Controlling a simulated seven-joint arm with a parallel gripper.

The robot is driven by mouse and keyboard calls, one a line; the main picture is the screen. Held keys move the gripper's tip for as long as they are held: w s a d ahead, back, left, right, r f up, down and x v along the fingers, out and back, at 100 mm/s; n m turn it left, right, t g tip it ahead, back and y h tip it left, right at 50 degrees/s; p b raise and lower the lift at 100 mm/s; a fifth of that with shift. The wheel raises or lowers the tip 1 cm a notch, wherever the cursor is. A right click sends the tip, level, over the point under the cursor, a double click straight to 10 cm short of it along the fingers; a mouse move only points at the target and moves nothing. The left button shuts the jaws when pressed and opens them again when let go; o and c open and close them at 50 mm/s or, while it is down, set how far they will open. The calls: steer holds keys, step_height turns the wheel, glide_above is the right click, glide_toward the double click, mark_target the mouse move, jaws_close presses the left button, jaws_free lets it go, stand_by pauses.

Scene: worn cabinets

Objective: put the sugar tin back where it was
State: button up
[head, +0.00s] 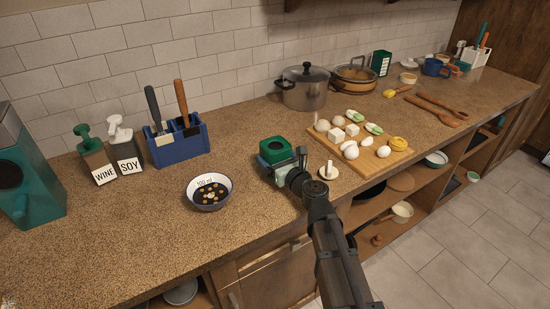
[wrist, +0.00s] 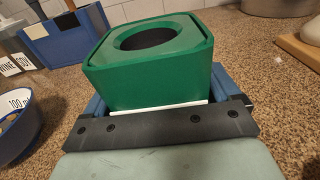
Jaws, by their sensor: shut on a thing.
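A square green tin (head: 272,150) with a round opening in its top is between the fingers of my gripper (head: 280,158), near the front of the counter. In the wrist view the green tin (wrist: 150,68) fills the middle, with a blue finger on either side of my gripper (wrist: 155,95). The gripper is shut on it. A strip of white shows at its near face, but no lettering is readable, so I cannot confirm that it is the sugar tin. I cannot tell whether its base touches the counter. Another green tin (head: 381,62) with a white label stands at the back wall.
A bowl marked 100 ml (head: 208,192) stands left of the held tin. A blue utensil holder (head: 178,146) and a steel pot (head: 304,94) stand behind. Counter between them is clear.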

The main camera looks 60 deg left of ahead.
steer(key=shift+f, duration=0.15)
steer(key=o, duration=1.7)
steer(key=shift+o, duration=0.2)
steer(key=d, duration=0.8)
steer(key=d+r, duration=0.1)
steer(key=d, duration=0.3)
